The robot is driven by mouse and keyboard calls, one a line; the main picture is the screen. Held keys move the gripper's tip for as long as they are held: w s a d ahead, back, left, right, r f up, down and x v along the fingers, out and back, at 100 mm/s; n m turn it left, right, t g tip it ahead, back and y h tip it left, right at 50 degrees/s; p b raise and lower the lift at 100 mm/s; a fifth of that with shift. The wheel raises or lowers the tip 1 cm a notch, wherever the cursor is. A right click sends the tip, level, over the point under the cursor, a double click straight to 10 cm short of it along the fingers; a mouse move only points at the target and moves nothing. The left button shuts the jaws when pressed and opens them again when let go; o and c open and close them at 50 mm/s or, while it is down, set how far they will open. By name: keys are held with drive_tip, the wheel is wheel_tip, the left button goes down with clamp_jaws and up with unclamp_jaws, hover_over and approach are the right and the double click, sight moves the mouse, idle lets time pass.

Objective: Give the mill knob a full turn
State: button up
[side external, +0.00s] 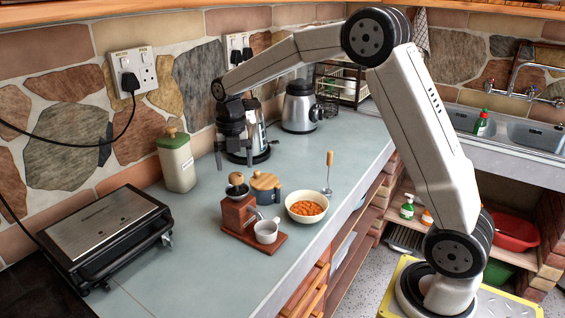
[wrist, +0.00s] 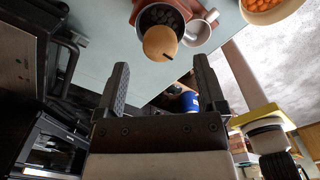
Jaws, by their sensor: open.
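The mill (side external: 238,213) is a reddish-brown wooden box on a wooden base, with a dark cup on top. Its round pale wooden knob (side external: 236,179) sits above the dark cup. In the wrist view the knob (wrist: 162,43) shows large at the top, over the dark cup of the mill (wrist: 150,17). My gripper (side external: 234,161) points down above the counter, up and behind the mill, in front of the kettle. In the wrist view my gripper (wrist: 161,70) has its two fingers wide apart, with nothing between them. The knob lies beyond the fingertips, untouched.
A white mug (side external: 266,232) stands on the mill's base. The kettle (side external: 257,130) is behind.

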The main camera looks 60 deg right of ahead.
sight(236, 174)
drive_tip(key=shift+f, duration=1.85)
clamp_jaws()
drive_tip(key=shift+m, duration=0.4)
